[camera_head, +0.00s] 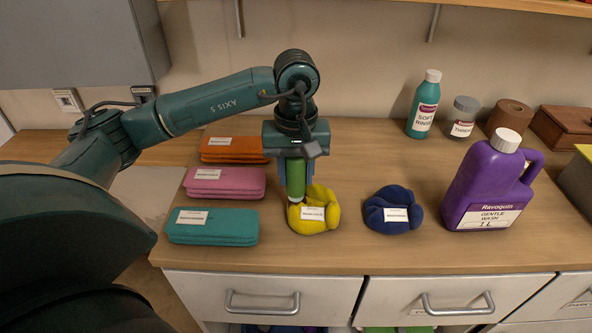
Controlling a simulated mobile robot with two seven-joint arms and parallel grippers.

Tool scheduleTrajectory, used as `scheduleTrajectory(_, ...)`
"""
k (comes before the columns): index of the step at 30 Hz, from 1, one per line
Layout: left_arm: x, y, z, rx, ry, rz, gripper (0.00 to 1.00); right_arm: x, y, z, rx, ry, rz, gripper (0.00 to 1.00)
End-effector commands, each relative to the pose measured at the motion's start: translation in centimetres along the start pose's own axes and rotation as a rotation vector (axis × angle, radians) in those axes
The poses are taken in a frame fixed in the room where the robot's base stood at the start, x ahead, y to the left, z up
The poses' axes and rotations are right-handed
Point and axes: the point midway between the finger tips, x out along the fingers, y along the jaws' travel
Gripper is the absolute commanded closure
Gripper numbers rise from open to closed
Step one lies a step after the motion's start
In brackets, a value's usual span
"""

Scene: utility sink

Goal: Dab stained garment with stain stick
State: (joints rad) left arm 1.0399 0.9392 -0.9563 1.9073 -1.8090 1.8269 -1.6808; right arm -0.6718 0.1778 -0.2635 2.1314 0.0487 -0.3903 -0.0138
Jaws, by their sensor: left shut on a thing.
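My left gripper (296,170) points down over the wooden counter and is shut on a green stick (296,178), held upright. The stick's lower end is at the yellow bundled garment (325,198), at its left side; it looks to be touching, though the exact contact is hard to see. The yellow garment carries a white label. A dark blue bundled garment (378,217), also labelled, lies to its right, apart from it. No stain is clearly visible on either garment. My right gripper is not in view.
Folded orange (240,157), pink (240,190) and teal (235,236) cloths lie left of the gripper. A purple jug (476,187), a teal bottle (423,103), a grey-capped jar (463,118) and a brown roll (509,115) stand right. Drawers (270,275) are below the counter's front edge.

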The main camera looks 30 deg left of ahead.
Motion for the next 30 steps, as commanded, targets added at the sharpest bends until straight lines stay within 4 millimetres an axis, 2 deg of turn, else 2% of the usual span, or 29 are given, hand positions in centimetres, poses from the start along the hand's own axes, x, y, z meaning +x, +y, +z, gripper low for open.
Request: scheduleTrajectory(30, 0.21, 0.08, 0.02, 0.001, 0.000, 0.002, 0.88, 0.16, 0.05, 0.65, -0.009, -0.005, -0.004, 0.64)
